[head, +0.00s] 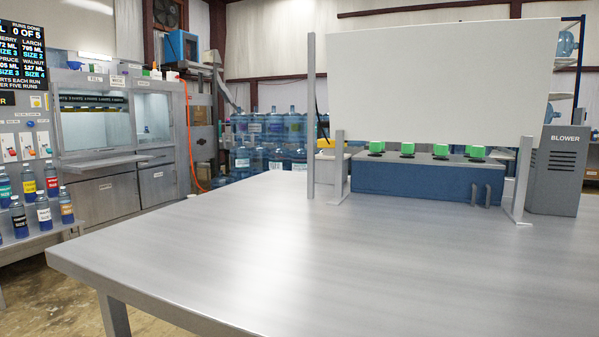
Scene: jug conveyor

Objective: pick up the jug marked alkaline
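Several large blue water jugs (273,126) stand in stacked rows against the back wall, beyond the table. Some carry pale labels that are too small to read, so I cannot tell which jug is marked alkaline. Another blue jug (565,43) sits on a rack at the far right, behind the white panel. Small labelled bottles (43,212) stand on a bench at the left edge; their labels are also unreadable to me. Neither of my grippers shows in the head view.
A wide grey metal table (270,245) fills the foreground, its top bare. At its back right stand a white upright panel (440,80), a blue box with green-topped pieces (425,178) and a grey blower (560,170). Steel cabinets (110,190) stand left.

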